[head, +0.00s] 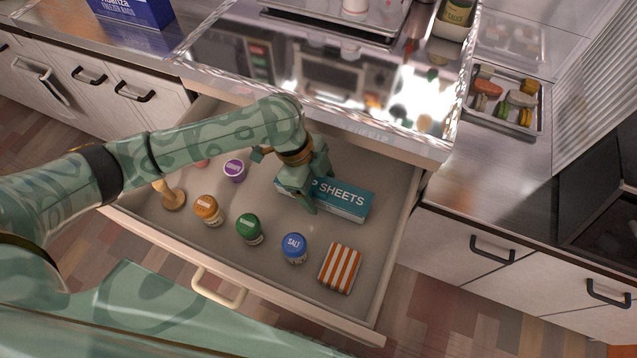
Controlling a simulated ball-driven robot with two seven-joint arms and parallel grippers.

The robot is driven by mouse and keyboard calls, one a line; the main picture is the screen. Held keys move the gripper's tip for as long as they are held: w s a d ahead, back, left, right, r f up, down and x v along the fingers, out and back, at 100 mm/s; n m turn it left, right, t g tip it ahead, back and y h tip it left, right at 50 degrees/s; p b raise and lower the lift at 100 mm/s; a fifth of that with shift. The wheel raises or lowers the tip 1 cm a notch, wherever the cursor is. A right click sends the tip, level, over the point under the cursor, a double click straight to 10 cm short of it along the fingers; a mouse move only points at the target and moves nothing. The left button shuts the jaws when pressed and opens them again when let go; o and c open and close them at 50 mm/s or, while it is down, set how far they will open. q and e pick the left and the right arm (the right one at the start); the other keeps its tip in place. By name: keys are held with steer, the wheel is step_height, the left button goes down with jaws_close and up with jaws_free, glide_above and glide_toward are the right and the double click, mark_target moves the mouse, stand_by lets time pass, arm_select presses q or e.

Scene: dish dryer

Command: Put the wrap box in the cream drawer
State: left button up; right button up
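The wrap box is a long teal box (345,202) with white lettering, of which "P SHEETS" is readable. It lies inside the open cream drawer (275,222), toward the back right. My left gripper (303,198) reaches down from above at the box's left half and hides part of it and its lettering. The fingers are at the box, one on its near side. Whether they are closed on it cannot be told from this view. My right gripper is not in view.
The drawer also holds a blue-lidded salt jar (295,248), a green-lidded jar (249,229), an orange-lidded jar (208,210), a purple-lidded jar (234,170), a wooden item (172,197) and a striped packet (340,268). The counter edge (330,118) overhangs the drawer's back.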

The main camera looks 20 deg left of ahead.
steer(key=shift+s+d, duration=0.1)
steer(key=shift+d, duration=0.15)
arm_select(q)
steer(key=p+v, duration=0.5)
steer(key=v, duration=0.6)
steer(key=shift+r+p, duration=0.2)
steer(key=shift+p, duration=0.1)
steer(key=shift+a+r, duration=0.2)
steer(key=shift+r, duration=0.15)
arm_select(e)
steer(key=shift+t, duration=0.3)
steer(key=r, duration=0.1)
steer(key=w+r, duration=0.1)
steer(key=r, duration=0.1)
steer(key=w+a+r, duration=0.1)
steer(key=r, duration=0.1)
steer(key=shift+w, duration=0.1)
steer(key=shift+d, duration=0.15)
